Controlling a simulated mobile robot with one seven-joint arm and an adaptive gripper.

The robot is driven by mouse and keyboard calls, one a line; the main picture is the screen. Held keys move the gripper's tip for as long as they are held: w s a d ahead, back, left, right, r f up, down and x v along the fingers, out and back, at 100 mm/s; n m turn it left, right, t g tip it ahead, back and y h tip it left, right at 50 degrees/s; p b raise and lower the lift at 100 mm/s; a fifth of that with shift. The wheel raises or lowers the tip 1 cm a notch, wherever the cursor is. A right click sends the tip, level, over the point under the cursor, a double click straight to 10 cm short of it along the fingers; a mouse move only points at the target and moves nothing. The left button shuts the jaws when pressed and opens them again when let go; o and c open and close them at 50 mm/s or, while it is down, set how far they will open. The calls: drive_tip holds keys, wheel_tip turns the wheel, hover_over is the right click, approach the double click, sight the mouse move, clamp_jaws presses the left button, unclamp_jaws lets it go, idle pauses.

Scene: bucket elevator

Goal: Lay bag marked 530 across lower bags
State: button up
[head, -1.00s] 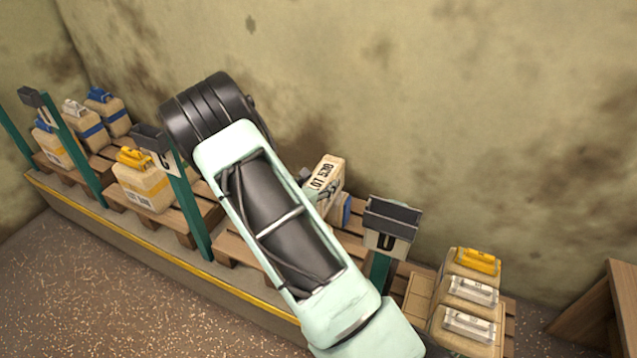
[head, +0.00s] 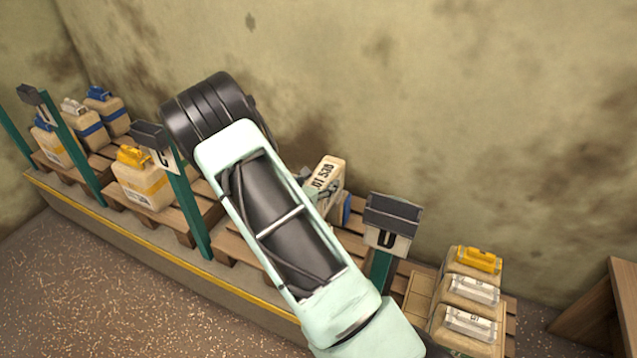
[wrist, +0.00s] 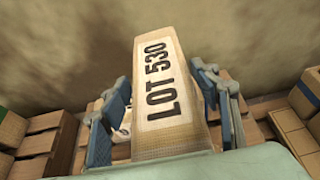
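The bag marked LOT 530 (wrist: 168,85) is tan with a white label and dark print. In the head view the bag (head: 326,174) shows just right of my arm, tilted, over the pallet between signs C and D. My arm hides most of the gripper there. A bag with a blue band (head: 345,209) shows partly beneath and behind the held bag. Whether the two touch cannot be told.
Post sign D (head: 388,225) stands close to the right of the held bag. Several bags with yellow and white tops (head: 470,290) sit on the right pallet. A yellow-topped bag (head: 142,180) sits left, past post sign C (head: 160,145). The wall is behind.

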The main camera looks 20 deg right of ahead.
drive_tip(key=o, duration=0.3)
drive_tip(key=shift+f, duration=0.1)
drive_tip(key=shift+s+a+f, duration=0.15)
drive_tip(key=shift+s+f, duration=0.05)
drive_tip(key=shift+f, duration=0.15)
drive_tip(key=shift+s+a+r, duration=0.25)
drive_tip(key=shift+a+r, duration=0.05)
drive_tip(key=v, duration=1)
drive_tip(key=shift+r, duration=0.25)
drive_tip(key=shift+s+a+r, duration=0.25)
